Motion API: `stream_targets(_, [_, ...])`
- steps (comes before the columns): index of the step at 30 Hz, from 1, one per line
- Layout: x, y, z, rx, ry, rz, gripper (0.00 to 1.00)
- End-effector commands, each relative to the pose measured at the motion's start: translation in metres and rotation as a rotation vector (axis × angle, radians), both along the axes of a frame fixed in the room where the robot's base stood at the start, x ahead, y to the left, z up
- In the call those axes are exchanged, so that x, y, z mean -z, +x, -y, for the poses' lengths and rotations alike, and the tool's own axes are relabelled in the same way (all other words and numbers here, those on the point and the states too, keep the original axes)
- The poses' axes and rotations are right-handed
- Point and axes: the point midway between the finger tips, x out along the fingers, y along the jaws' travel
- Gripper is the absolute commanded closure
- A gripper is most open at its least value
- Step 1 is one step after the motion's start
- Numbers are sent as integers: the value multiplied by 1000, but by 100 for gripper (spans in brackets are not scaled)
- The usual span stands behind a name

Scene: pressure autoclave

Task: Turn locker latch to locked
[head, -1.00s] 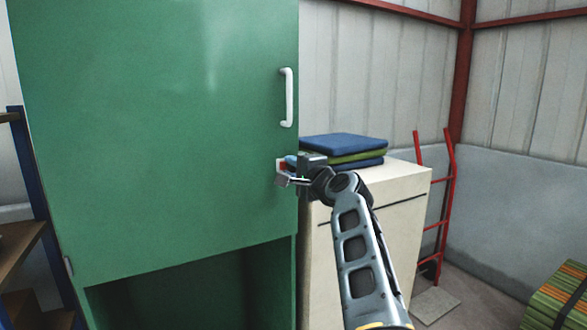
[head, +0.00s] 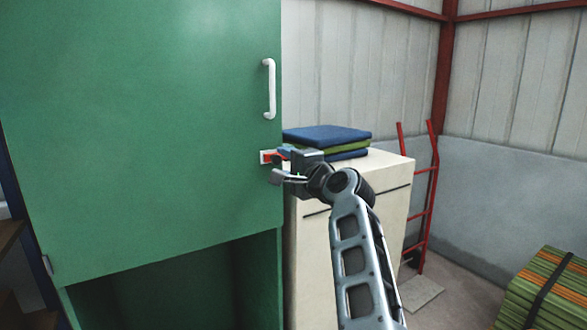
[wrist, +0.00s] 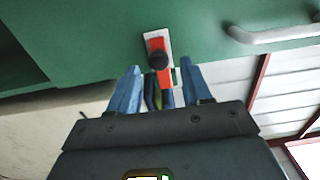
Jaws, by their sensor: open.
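The green locker (head: 150,130) stands at the left with its upper door shut. The latch (head: 266,156) is a small white plate with a red part at the door's right edge, below the white handle. In the wrist view the latch (wrist: 164,72) shows a dark round knob over a red strip on the white plate. My gripper (head: 278,165) is open in front of the latch. In the wrist view its blue fingertips (wrist: 162,82) are apart, on either side of the red strip's lower end. I cannot tell whether they touch it.
The white door handle (head: 269,89) is above the latch. A cream cabinet (head: 345,215) with folded blue and green cloths (head: 327,136) stands right of the locker. A red hand truck (head: 428,195) and a strapped green stack (head: 548,290) are farther right.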

Motion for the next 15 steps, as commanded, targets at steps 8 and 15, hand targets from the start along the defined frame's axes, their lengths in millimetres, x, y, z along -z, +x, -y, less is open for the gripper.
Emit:
stream_targets(8, [1, -25, 17, 1, -1, 1, 51])
stream_targets(15, [0, -30, 20, 0, 1, -1, 51])
